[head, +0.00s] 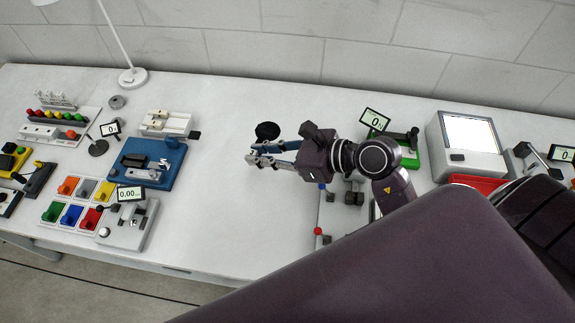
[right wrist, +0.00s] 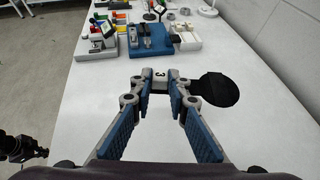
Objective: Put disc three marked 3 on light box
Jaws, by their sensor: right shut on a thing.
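Disc three is a flat black disc (head: 267,131) with a pale block marked 3 (right wrist: 160,74). My right gripper (head: 252,153) is shut on that block, which sits between its fingertips in the right wrist view. The black disc sticks out to the right of the fingers in that view (right wrist: 216,90). I cannot tell how high it is above the table. The light box (head: 470,140) is a white housing with a bright white panel, at the table's right side. A dark shape at the left edge of the right wrist view may be my left gripper; its fingers are unclear.
A green device with a display (head: 400,146) stands between the gripper and the light box. A red tray (head: 478,183) lies before the box. A blue fixture (head: 146,164) and coloured blocks are at left.

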